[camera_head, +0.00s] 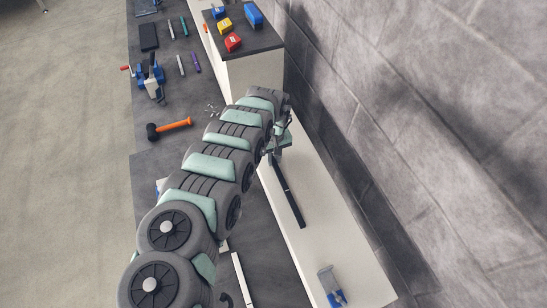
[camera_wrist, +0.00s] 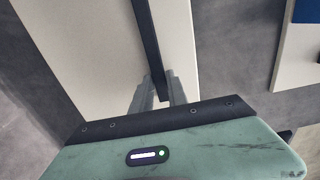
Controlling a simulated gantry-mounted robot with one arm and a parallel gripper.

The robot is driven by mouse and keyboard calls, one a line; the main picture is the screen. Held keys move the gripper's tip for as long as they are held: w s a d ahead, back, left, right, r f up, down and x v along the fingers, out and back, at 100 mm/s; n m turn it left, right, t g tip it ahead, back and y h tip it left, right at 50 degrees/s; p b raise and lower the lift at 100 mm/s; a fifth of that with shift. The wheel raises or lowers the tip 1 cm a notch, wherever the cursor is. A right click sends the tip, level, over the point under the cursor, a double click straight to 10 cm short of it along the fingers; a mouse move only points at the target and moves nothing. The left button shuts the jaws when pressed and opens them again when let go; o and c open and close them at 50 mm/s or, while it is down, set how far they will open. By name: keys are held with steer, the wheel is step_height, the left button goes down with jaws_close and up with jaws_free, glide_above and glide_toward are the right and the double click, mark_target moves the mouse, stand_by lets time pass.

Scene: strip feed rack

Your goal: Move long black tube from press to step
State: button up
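The long black tube (camera_head: 289,195) is a thin, straight dark bar over the long white ledge (camera_head: 325,226) beside the wall. In the wrist view the tube (camera_wrist: 148,40) runs from the top edge down to between my fingers. My gripper (camera_head: 274,152) is at the tube's far end in the head view. In the wrist view my gripper (camera_wrist: 159,88) has one finger close on each side of the tube and appears shut on it. I cannot tell whether the tube touches the ledge. I cannot tell which thing is the press.
A raised block with a dark top (camera_head: 262,43) holds red, yellow and blue pieces. The grey bench has a blue vise-like device (camera_head: 150,76), an orange-handled hammer (camera_head: 171,128) and several pens. A blue and metal item (camera_head: 331,287) stands at the ledge's near end. A grey wall (camera_head: 430,130) bounds the right.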

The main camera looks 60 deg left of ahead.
steer(key=o, duration=0.4)
steer(key=shift+c, duration=0.2)
steer(key=shift+r, duration=0.15)
step_height(320, 180, up, 12)
stand_by(0.6)
steer(key=shift+r, duration=0.1)
stand_by(0.4)
